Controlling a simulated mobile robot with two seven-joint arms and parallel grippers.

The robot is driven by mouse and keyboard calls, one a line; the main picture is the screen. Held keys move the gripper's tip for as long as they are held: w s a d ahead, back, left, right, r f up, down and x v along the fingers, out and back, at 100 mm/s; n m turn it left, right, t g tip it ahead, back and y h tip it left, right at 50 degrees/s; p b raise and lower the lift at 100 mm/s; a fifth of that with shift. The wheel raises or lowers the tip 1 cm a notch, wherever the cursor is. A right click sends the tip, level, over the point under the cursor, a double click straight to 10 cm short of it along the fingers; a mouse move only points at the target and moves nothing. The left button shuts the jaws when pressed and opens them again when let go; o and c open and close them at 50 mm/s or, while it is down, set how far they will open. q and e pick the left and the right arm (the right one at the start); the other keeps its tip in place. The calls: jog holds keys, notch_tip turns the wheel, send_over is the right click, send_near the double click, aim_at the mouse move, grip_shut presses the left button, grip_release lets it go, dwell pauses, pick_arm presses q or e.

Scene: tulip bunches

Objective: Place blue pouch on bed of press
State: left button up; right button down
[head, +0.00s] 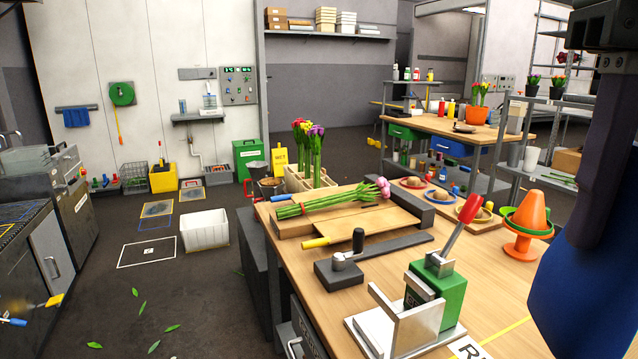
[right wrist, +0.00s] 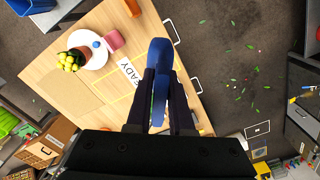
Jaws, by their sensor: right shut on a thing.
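The blue pouch (head: 578,295) hangs at the right edge of the head view, partly cut off. My right gripper (head: 602,222) is shut on its upper part. In the right wrist view the pouch (right wrist: 159,55) stands between the dark fingers (right wrist: 162,92). The press (head: 445,285) is green with a raised red handle and sits on the near part of the wooden table. Its pale metal bed (head: 372,329) looks empty, though an upright plate (head: 418,325) hides part of it. The pouch is right of the press and apart from it. My left gripper is out of view.
The table (head: 345,268) also bears a tulip bunch (head: 325,203) on a wooden board, a lever tool (head: 345,262) and an orange cone (head: 531,218). A READY card (right wrist: 130,73) lies under the pouch area.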

jog(key=shift+a+r+n+p, duration=0.15)
jog(key=shift+r+n+p, duration=0.2)
jog(key=shift+r+n, duration=0.5)
jog(key=s+r+p, duration=0.3)
jog(key=r+p, duration=1.4)
jog(key=p, duration=0.2)
jog(key=s+r+p, duration=0.3)
jog(key=r+p, duration=1.5)
jog(key=shift+n+p, duration=0.35)
